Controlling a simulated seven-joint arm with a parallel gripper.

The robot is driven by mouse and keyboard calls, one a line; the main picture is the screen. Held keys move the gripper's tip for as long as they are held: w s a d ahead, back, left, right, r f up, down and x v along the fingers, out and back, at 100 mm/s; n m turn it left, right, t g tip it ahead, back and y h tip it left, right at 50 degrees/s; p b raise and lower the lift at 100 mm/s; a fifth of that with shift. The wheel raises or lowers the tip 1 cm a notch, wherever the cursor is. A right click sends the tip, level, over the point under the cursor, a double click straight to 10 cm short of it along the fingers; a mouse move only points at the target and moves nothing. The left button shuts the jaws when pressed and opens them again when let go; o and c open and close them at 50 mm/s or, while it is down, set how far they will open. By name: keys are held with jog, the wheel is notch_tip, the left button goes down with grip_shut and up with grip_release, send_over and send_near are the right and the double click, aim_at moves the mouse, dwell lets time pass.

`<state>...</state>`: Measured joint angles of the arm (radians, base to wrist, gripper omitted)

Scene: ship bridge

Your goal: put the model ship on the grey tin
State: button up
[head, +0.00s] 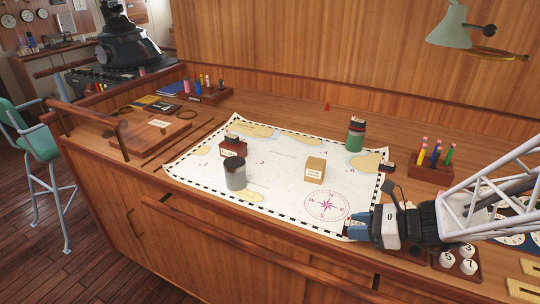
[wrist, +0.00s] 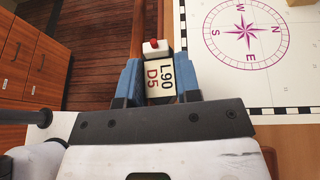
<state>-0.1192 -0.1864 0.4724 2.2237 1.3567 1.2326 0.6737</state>
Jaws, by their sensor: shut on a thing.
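My gripper (head: 358,226) is at the near right corner of the chart. In the wrist view its blue fingers (wrist: 160,78) are shut on a small pale block-like thing, which appears to be the model ship (wrist: 160,82). It has a cream top marked "L90 D5", a white block and a red knob at its far end. In the head view I cannot make it out at the fingers. The grey tin (head: 235,179), a grey cylinder with a dark top, stands upright on the chart, well left of my gripper. The tin is not in the wrist view.
A pen holder (head: 431,172) stands at right. A wooden rail runs along the front.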

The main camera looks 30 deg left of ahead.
jog(key=s+a+r, duration=0.1)
jog(key=a+r, duration=0.3)
jog(key=a, duration=1)
jog(key=s+a+r+m+t, duration=0.1)
jog(key=a+r, duration=0.4)
jog(key=a, duration=0.8)
jog(key=shift+s+a+r, duration=0.15)
jog(key=shift+s+a, duration=0.1)
jog(key=shift+a, duration=0.1)
jog(key=shift+w+a, duration=0.1)
jog(key=shift+a, duration=0.05)
send_over(236, 162)
jog(key=shift+f, duration=0.75)
jog(key=shift+f, duration=1.75)
jog(key=shift+f, duration=0.2)
jog(key=o, duration=0.9)
